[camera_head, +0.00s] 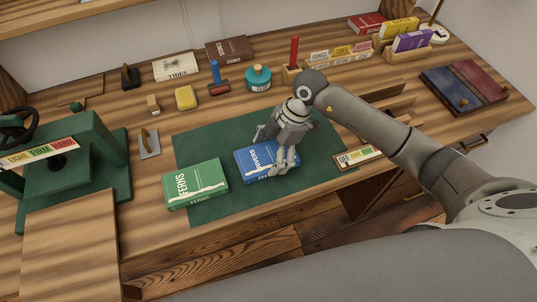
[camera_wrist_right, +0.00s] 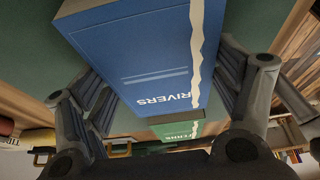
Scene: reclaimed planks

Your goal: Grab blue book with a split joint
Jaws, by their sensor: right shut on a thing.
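The blue book (camera_head: 248,164), titled RIVERS, is at the middle of the green mat (camera_head: 200,143). A jagged white strip runs along one side of its cover. My right gripper (camera_head: 270,153) reaches it from above and is shut on it, with fingers on two opposite sides. In the right wrist view the blue book (camera_wrist_right: 140,50) fills the space between the fingers of the right gripper (camera_wrist_right: 165,78). I cannot tell whether the book touches the mat or is slightly above it. My left gripper is not in view.
A green book (camera_head: 195,184), titled FERNS, lies just left of the blue one. A label strip (camera_head: 358,155) lies at the mat's right edge. A green press (camera_head: 75,165) stands at the left. Jars, tools and card boxes line the back.

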